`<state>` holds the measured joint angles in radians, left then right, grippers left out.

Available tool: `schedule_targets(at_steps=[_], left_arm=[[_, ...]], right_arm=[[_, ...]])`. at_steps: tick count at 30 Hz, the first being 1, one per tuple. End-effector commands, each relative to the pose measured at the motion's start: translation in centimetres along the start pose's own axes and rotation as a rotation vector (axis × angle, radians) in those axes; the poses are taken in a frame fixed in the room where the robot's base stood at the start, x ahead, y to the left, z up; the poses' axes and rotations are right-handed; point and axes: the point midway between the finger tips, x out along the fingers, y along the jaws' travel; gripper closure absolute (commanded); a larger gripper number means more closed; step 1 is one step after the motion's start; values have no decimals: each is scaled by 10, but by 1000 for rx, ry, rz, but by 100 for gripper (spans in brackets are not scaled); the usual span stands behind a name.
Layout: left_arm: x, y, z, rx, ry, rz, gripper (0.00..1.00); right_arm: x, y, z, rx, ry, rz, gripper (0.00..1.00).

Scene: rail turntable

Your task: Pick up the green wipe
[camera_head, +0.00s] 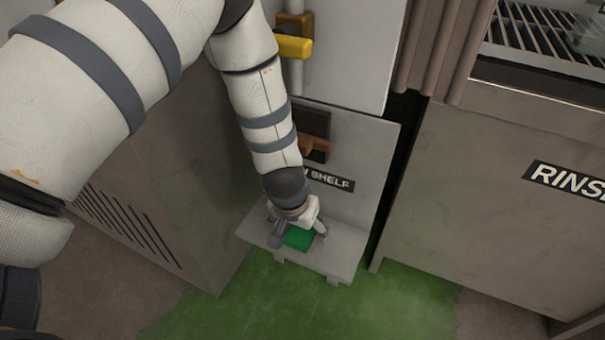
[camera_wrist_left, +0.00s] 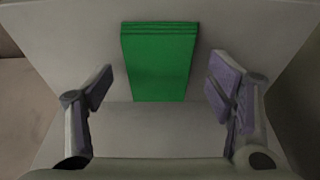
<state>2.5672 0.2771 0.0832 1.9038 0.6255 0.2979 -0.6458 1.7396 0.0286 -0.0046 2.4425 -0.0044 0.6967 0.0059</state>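The green wipe (camera_head: 300,238) is a folded green block on a small grey shelf (camera_head: 340,250) low on a panel. In the left wrist view the wipe (camera_wrist_left: 159,62) lies ahead, with bare shelf (camera_wrist_left: 160,120) in front of it. My left gripper (camera_head: 298,236) is down at the shelf, over the wipe in the head view. In the left wrist view its two fingers (camera_wrist_left: 160,88) are spread wide, one on each side of the wipe's near end, with gaps between. The wrist partly hides the wipe in the head view. My right gripper is not in view.
A panel with a partly covered "SHELF" label (camera_head: 329,180) rises behind the shelf. A yellow handle (camera_head: 293,47) and a brown handle (camera_head: 316,146) stick out above. Grey cabinets stand on both sides, the right one labelled "RINS" (camera_head: 568,181). Green floor (camera_head: 330,312) lies below.

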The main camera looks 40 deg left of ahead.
Motion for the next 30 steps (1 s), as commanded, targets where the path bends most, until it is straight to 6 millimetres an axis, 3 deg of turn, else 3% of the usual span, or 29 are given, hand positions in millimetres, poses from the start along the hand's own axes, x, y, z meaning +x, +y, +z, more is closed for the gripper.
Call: schedule_targets(at_steps=[1, 5, 17, 23, 30], left_arm=[[0, 0, 0, 0, 0, 0, 38], [0, 0, 0, 0, 0, 0, 68], [-5, 0, -2, 2, 1, 0, 68], [-40, -2, -9, 0, 4, 0, 68], [-113, -31, 24, -4, 1, 2, 68]], right_arm=[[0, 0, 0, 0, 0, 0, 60], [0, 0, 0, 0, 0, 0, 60], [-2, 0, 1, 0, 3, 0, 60], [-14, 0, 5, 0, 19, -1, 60], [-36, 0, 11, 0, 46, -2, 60]])
